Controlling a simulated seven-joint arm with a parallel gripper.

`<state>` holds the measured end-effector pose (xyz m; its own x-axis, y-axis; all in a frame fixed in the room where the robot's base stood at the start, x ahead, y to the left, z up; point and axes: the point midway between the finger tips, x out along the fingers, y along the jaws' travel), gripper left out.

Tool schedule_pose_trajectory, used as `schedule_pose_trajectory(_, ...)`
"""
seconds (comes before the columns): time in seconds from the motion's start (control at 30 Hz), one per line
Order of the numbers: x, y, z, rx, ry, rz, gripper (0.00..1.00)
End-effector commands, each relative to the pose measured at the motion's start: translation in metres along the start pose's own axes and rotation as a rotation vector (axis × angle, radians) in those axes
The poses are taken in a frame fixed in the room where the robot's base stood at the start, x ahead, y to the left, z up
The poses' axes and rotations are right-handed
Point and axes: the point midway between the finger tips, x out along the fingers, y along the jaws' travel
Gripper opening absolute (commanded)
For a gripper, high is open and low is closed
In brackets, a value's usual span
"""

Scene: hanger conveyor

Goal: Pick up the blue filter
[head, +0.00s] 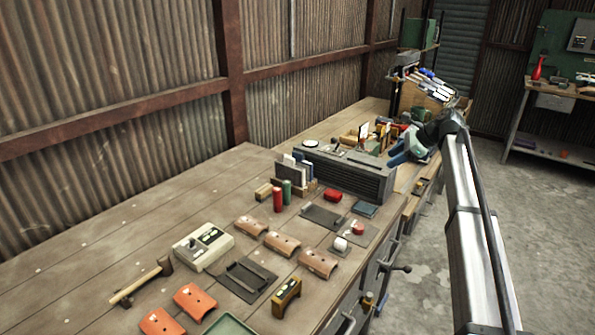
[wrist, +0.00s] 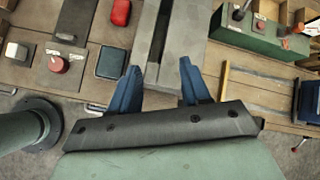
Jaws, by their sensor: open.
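My gripper (head: 398,152) is at the far part of the bench, above the end of a long grey slotted block (head: 345,175). In the wrist view, its two blue fingers (wrist: 158,82) are apart with nothing between them; the block (wrist: 162,30) lies beyond. A flat dark-blue square (head: 364,209) lies on the bench in front of the block. It also shows in the wrist view (wrist: 113,60), left of the fingers. Another blue piece (wrist: 308,101) is at the right edge there, partly cut off. I cannot tell which blue thing is the filter.
A small rack (head: 290,184) holds upright white and blue plates beside red and green cylinders. A red piece (head: 333,195) and a red button (head: 358,229) lie near the blue square. Orange curved pieces (head: 282,244) and a hammer (head: 140,284) are nearer. The bench's back left is clear.

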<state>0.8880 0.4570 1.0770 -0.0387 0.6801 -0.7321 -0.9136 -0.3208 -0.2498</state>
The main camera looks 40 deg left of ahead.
Motion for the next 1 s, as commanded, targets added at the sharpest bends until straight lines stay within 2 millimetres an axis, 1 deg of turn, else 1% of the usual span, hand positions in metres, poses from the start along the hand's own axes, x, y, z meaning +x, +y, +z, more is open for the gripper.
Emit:
schedule_pose_trajectory(0.03, 0.012, -0.008, 0.023, 0.026, 0.013, 0.011, 0.47)
schedule_pose_trajectory(0.17, 0.046, -0.015, 0.072, 0.119, 0.064, 0.032, 0.47)
schedule_pose_trajectory(0.2, 0.058, -0.016, 0.088, 0.149, 0.081, 0.035, 0.47)
schedule_pose_trajectory(0.27, 0.074, -0.018, 0.113, 0.193, 0.108, 0.039, 0.47)
schedule_pose_trajectory(0.3, 0.085, -0.018, 0.13, 0.223, 0.125, 0.039, 0.47)
schedule_pose_trajectory(0.4, 0.109, -0.018, 0.169, 0.291, 0.165, 0.035, 0.47)
schedule_pose_trajectory(0.5, 0.127, -0.016, 0.2, 0.346, 0.195, 0.027, 0.47)
schedule_pose_trajectory(0.6, 0.14, -0.013, 0.222, 0.385, 0.216, 0.019, 0.47)
schedule_pose_trajectory(0.7, 0.147, -0.011, 0.234, 0.409, 0.228, 0.012, 0.47)
schedule_pose_trajectory(0.87, 0.155, -0.01, 0.238, 0.421, 0.234, 0.01, 0.47)
schedule_pose_trajectory(1.0, 0.169, -0.009, 0.234, 0.42, 0.233, 0.01, 0.47)
